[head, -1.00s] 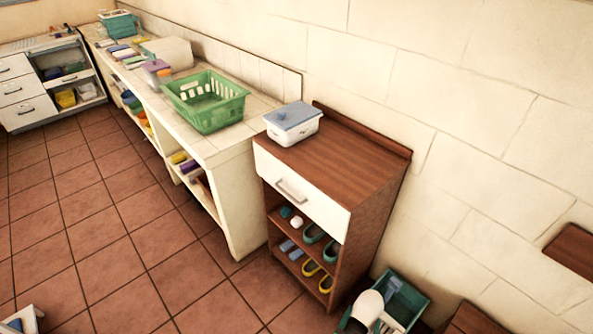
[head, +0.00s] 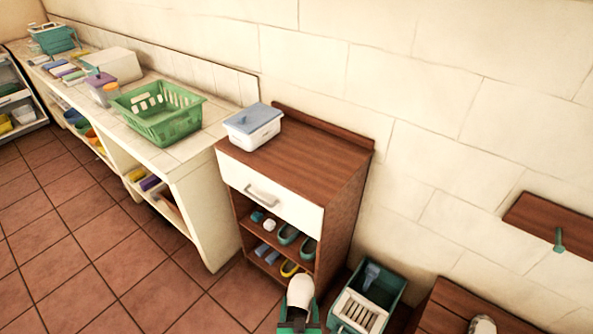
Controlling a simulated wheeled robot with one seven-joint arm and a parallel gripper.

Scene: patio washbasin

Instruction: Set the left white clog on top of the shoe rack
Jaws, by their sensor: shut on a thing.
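The white clog (head: 301,290) is at the bottom of the head view, toe pointing up the picture, in front of the lower right part of the shoe rack. My gripper (head: 299,318) is shut on its heel end, with green parts showing at both sides. The shoe rack (head: 330,150) is a brown wooden cabinet with a white drawer (head: 268,190) and open shelves holding several clogs and small items. A white box with a blue-grey lid (head: 252,127) stands at the left of its top. Another white shoe (head: 483,325) is partly visible at the bottom edge.
The rack top is bare right of the box, with a raised back edge. A teal crate (head: 397,283) with a white slatted piece stands right of the rack. A brown bench (head: 440,310) is farther right. A tiled counter (head: 195,150) with a green basket (head: 158,112) adjoins left.

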